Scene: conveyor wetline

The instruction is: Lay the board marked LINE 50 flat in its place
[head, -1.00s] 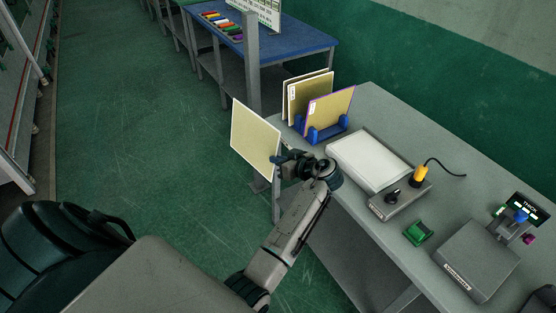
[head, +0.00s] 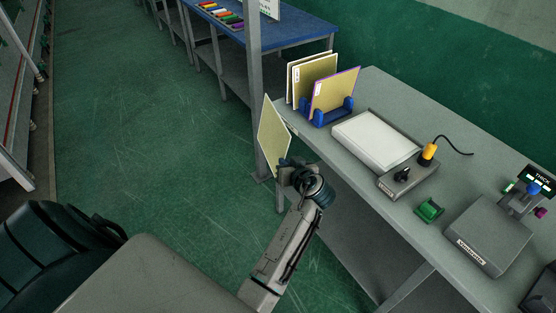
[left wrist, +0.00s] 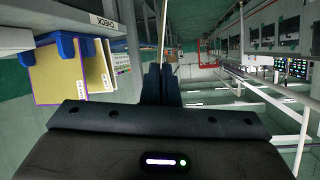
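My left gripper (head: 288,168) is shut on a thin pale yellow board (head: 272,138), held upright by its lower edge over the floor, left of the grey bench. In the left wrist view the board (left wrist: 162,35) is seen edge-on between the fingers (left wrist: 161,82). No LINE 50 mark can be read on it. Other pale boards stand on the bench: a purple-edged one (head: 335,92) in a blue rack (head: 328,115), and others (head: 303,75) behind it. Their small labels are unreadable. My right gripper is not in view.
The grey bench (head: 385,90) carries a white-topped device (head: 375,140) with a black knob and orange plug, a green block (head: 429,210) and a grey scale-like unit (head: 490,235). A grey post (head: 256,100) stands behind the held board. Open green floor lies left.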

